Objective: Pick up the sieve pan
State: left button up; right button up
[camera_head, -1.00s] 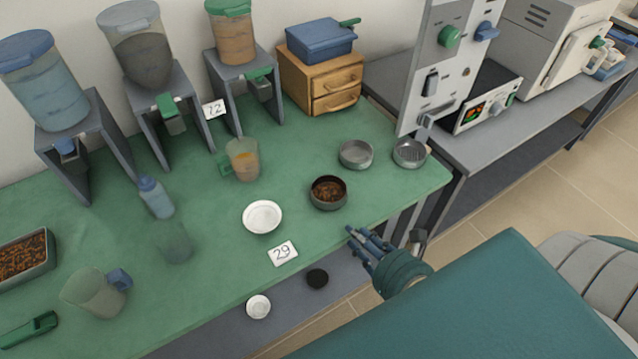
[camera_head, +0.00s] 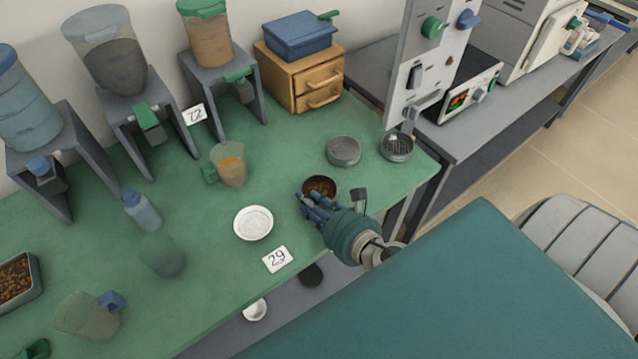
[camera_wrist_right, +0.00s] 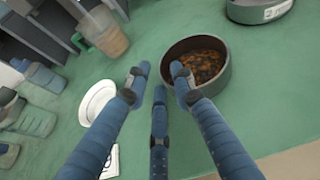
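A dark round pan (camera_head: 335,192) with brown grains stands near the table's front edge; it also shows in the right wrist view (camera_wrist_right: 221,82). An empty grey round pan (camera_head: 343,161) stands behind it, and a pan with a slotted or meshed bottom (camera_head: 397,147) is to the right. I cannot tell for certain which is the sieve pan. My right gripper (camera_head: 309,202) is at the near left side of the grain pan, its fingers covering part of it. In the right wrist view its three fingers (camera_wrist_right: 158,76) are spread and empty, just left of the pan. My left gripper is out of view.
A white dish (camera_head: 253,223) and a card marked 29 (camera_head: 275,260) lie left of the gripper. A beaker with orange contents (camera_head: 229,168) stands farther back. A wooden drawer box (camera_head: 300,75) and hopper stands line the back. Green table is clear between.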

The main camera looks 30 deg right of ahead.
jog(key=shift+w+f, duration=0.3)
jog(key=shift+w, duration=0.3)
grip_shut()
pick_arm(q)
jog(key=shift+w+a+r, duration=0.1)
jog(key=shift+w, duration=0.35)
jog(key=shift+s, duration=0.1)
